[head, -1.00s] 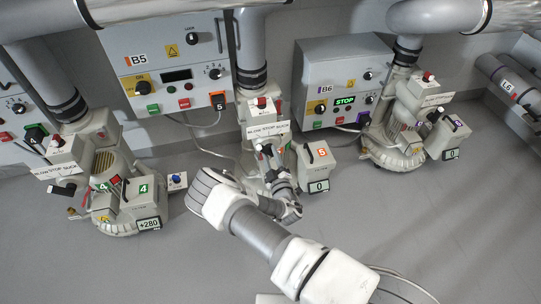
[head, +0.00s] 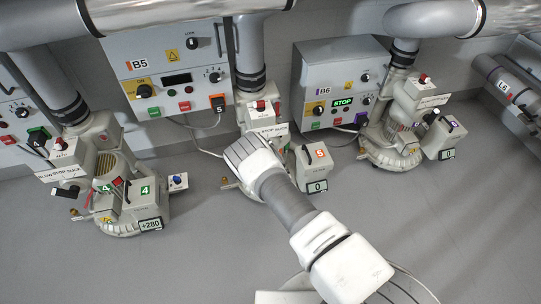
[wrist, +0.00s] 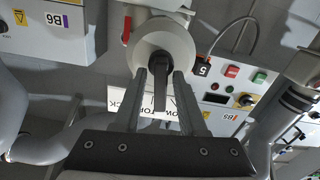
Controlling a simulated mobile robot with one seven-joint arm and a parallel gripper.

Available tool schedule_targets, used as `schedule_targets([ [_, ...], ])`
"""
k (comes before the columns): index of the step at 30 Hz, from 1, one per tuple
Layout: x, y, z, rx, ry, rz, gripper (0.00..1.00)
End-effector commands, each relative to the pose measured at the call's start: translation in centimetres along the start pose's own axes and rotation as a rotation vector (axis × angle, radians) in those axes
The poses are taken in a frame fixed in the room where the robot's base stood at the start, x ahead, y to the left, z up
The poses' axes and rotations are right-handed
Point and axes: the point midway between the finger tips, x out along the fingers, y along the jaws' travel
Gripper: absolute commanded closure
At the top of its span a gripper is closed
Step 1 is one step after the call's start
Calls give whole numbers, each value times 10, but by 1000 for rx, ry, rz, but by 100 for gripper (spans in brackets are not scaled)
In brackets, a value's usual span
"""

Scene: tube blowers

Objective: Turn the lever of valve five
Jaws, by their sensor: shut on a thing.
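The valve five unit (head: 262,112) stands at the middle, below the panel marked B5, with a white BLOW STOP SUCK label (head: 270,131). My arm covers its lever in the head view, and my gripper is hidden there. In the wrist view, the dark lever (wrist: 160,92) sticks out from a round pale hub (wrist: 163,42). The two fingers of my gripper (wrist: 160,78) stand on either side of the lever and are shut on it. The label (wrist: 120,103) shows partly behind the fingers, upside down. The blower box (head: 309,168) with an orange 5 has a display (head: 317,187) reading 0.
Blower four (head: 130,205) stands left with a +280 display (head: 150,224). Another blower (head: 392,140) stands right, by panel B6 (head: 315,75) with a lit STOP sign. Cables run along the wall behind valve five. The grey floor (head: 430,230) at front right is clear.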

Motion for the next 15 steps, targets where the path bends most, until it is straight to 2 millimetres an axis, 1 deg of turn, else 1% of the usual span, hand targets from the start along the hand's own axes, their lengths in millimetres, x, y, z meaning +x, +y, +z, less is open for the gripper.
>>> schedule_targets([
  [6, 0, 1, 1, 83, -4, 1, 100],
  [15, 0, 0, 2, 117, -6, -1, 100],
])
